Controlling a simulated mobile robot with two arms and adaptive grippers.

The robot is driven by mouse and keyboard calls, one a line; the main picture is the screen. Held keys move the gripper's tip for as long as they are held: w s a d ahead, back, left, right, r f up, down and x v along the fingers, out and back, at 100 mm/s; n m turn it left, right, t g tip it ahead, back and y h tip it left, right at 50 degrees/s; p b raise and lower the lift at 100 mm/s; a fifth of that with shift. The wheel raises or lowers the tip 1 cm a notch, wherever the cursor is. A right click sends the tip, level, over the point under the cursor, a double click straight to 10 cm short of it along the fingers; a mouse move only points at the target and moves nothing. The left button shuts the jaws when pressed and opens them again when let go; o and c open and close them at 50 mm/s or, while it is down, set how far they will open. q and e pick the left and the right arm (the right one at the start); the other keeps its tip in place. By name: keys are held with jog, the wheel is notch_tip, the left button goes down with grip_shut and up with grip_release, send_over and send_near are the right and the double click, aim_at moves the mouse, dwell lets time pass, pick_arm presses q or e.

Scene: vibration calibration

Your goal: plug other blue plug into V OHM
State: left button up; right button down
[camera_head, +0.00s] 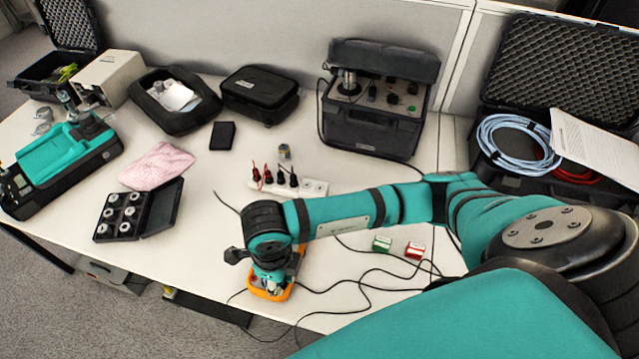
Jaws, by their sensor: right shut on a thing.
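The orange-rimmed multimeter (287,290) lies near the front edge of the table, under my right gripper. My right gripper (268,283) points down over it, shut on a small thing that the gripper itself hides. I cannot make out the colour of that thing, nor whether it touches a socket. The V OHM socket and the meter's face are mostly covered by my gripper and wrist. No blue plug can be told apart in this view. My left gripper is not in view.
Black cables (366,290) run loosely over the table right of the meter. A white power strip (314,187) with several plugs lies behind my arm. Green (382,244) and red (415,250) blocks sit to the right. A case of round weights (122,215) is left; bare table lies between.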

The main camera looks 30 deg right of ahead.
jog(key=shift+f, duration=0.15)
dwell(0.6)
jog(key=c, duration=1.2)
grip_release()
jog(key=shift+o, duration=0.2)
jog(key=shift+r, duration=0.2)
jog(key=shift+r+p, duration=1.5)
jog(key=shift+r, duration=0.9)
